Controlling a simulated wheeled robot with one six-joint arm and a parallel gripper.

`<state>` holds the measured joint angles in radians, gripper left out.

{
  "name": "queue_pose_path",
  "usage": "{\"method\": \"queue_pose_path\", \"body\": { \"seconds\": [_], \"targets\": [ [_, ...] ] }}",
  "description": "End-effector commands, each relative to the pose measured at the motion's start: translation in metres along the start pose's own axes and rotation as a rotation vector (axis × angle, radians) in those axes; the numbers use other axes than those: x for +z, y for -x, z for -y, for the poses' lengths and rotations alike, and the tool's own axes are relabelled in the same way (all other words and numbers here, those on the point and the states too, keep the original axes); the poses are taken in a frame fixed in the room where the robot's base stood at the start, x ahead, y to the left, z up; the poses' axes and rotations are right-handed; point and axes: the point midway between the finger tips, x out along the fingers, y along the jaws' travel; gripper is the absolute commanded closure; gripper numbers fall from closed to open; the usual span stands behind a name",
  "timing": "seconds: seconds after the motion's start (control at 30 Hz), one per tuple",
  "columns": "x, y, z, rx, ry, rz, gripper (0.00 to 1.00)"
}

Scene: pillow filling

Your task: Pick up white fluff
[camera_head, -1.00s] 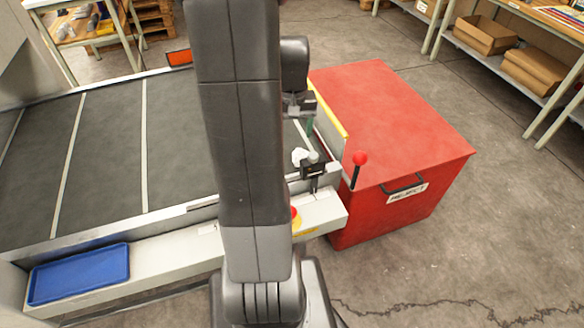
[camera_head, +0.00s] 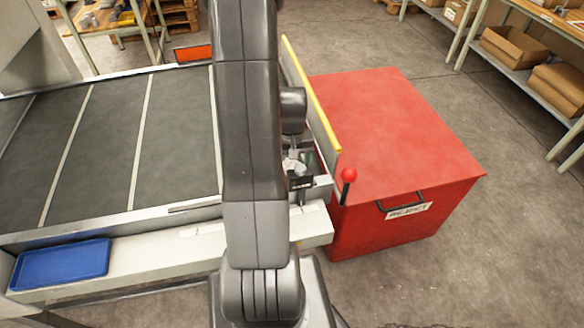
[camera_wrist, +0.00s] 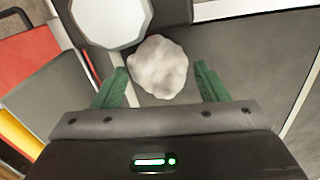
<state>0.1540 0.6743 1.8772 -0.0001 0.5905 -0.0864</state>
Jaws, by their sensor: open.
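The white fluff (camera_wrist: 160,67) is a pale, lumpy, rounded piece on the dark conveyor belt (camera_wrist: 240,70). In the wrist view it lies between and slightly beyond the two green fingertips of my gripper (camera_wrist: 162,78), with gaps on both sides. My gripper is open and does not touch it there. In the head view the fluff (camera_head: 291,165) shows as a small white patch near the belt's right end, just by my gripper (camera_head: 302,172). My dark arm hides part of the belt there, and the fingers are hard to make out.
A red reject bin (camera_head: 400,135) stands right of the belt, behind a yellow-topped guard (camera_head: 312,92). A red-knobbed lever (camera_head: 348,175) rises beside it. A blue tray (camera_head: 60,270) lies at the front left. A pale octagonal piece (camera_wrist: 110,20) is close by the fluff.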

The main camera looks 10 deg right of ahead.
Motion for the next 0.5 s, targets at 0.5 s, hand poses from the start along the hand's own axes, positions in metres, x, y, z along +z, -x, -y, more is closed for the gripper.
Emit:
{"method": "queue_pose_path", "body": {
  "seconds": [0.5],
  "targets": [
    [-0.0002,-0.011,0.0003,0.0,0.001,-0.001,0.57]
  ]
}}
